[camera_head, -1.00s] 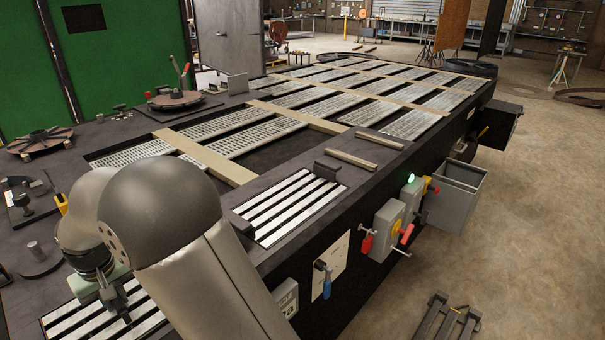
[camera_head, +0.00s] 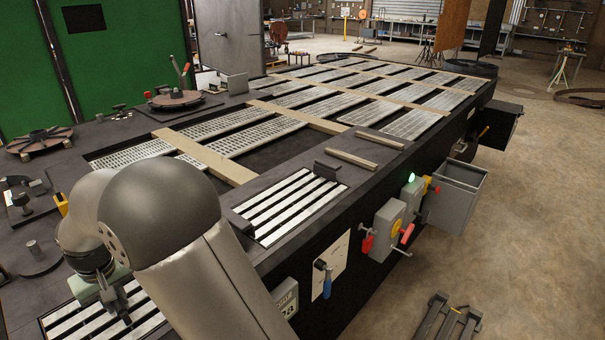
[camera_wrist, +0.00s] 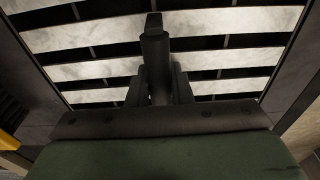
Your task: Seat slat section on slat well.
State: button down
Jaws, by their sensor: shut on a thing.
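My gripper (camera_head: 115,302) is at the lower left of the head view, low over a panel of pale steel slats (camera_head: 150,325) with dark gaps. In the wrist view, my gripper (camera_wrist: 160,88) is shut on a dark upright grip (camera_wrist: 154,50) above the middle of the slats (camera_wrist: 222,57). I take the grip to be part of the slat section, but its lower end is hidden. A dark border (camera_wrist: 297,85) surrounds the slats. I cannot tell whether the slats lie flush in the well or above it. My arm hides part of the panel in the head view.
A similar slatted panel (camera_head: 290,208) lies right of my arm, with a dark block (camera_head: 327,171) at its far end. Round fixtures (camera_head: 40,143) and a post on a disc (camera_head: 35,256) stand on the bench's left side. Long grating rows (camera_head: 258,135) fill the middle.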

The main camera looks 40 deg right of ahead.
jog(key=shift+r, duration=0.1)
jog(key=c, duration=1.2)
grip_release()
jog(key=o, duration=1.2)
